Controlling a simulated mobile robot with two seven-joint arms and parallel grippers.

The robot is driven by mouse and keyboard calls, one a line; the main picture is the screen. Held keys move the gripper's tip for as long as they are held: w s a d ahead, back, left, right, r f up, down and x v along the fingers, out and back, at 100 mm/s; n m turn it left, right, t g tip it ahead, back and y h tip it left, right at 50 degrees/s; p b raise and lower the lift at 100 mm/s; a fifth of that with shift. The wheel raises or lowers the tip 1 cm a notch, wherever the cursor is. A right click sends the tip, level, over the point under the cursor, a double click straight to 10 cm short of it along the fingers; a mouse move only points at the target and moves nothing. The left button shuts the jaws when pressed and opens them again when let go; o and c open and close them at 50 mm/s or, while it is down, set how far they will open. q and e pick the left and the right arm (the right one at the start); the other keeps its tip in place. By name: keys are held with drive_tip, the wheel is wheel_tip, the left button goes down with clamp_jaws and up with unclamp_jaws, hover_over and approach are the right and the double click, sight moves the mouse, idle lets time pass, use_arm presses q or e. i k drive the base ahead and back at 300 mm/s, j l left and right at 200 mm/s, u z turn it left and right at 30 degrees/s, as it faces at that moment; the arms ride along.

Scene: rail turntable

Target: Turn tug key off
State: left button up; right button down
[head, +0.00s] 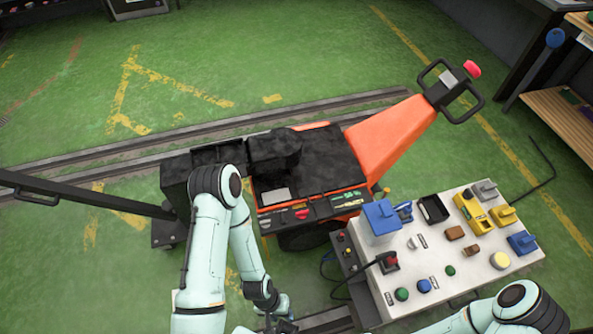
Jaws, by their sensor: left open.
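The orange and black tug (388,133) stands beside the rails, its tiller handle (450,90) reaching to the upper right. A dark control panel (330,205) with small red and green parts runs along its near side. The key is too small to tell apart there. My left gripper (283,318) is at the bottom edge, open, below and apart from the tug's panel; its fingers show only partly. My right arm (510,305) shows at the lower right, with its gripper out of the picture.
A white-topped bench (455,262) with several coloured boxes, buttons and a red-topped lever (390,261) stands right of the panel, close to the tug. A dark bar (85,195) reaches in from the left. Rails (100,158) cross the green floor, which is open behind.

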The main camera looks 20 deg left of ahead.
sight(265, 224)
drive_tip(key=i+j+u, duration=0.2)
drive_tip(key=u, duration=1.15)
drive_tip(key=j+z, duration=0.15)
drive_tip(key=z, duration=0.25)
drive_tip(key=i+j+z, duration=0.1)
drive_tip(key=z, duration=0.3)
drive_tip(key=j+z, duration=0.45)
drive_tip(key=j, duration=0.65)
drive_tip(key=j+z, duration=0.1)
drive_tip(key=j, duration=1.4)
drive_tip(key=k, duration=0.05)
